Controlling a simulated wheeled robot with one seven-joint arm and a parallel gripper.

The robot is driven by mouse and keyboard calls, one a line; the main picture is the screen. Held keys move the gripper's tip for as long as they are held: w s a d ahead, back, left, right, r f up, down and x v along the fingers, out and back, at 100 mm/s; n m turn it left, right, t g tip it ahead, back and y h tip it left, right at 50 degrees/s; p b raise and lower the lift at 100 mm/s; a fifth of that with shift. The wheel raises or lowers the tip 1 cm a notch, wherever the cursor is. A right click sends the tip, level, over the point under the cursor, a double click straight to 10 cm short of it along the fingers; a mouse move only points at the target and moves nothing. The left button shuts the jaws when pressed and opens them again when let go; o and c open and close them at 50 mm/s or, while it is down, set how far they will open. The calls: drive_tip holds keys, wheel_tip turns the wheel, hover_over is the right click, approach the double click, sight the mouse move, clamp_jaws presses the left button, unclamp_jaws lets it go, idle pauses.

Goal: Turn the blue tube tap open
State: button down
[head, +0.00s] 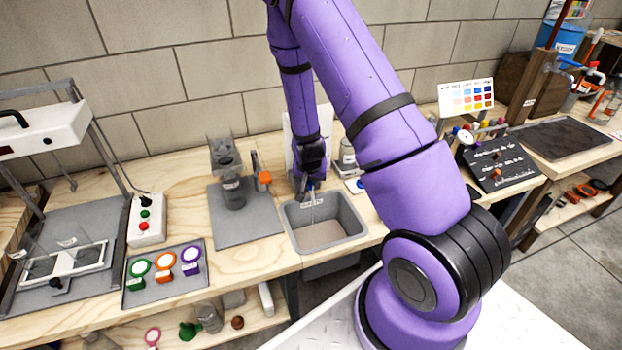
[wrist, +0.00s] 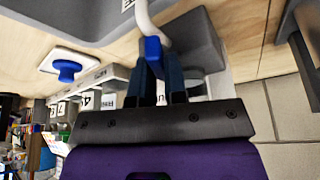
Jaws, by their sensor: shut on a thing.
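The blue tube tap (wrist: 152,46) shows in the wrist view on a pale curved tube (wrist: 142,14). My gripper (wrist: 159,62) is shut on the tap, with its dark blue fingertips at the tap's handle. Part of the tap is hidden behind the fingers. In the head view my gripper (head: 309,186) points down at the back edge of a grey basin (head: 355,222).
A white plate with a blue knob (wrist: 67,68) lies close beside my gripper. A grey stand (head: 226,160) is to the left, and a tray with green, orange and purple rings (head: 164,270) is farther left. A brick wall is close behind.

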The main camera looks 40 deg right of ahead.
drive_tip(key=shift+a+n+t+y, duration=0.15)
drive_tip(key=shift+n+y, duration=0.25)
drive_tip(key=shift+n, duration=0.85)
drive_tip(key=shift+d+n+t+y, duration=0.1)
drive_tip(key=shift+n+t+y, duration=0.25)
drive_tip(key=shift+n, duration=0.9)
drive_tip(key=c, duration=1.4)
unclamp_jaws()
drive_tip(key=shift+c, duration=0.2)
drive_tip(key=v, duration=1)
drive_tip(key=shift+r, duration=0.4)
drive_tip(key=shift+s, duration=0.1)
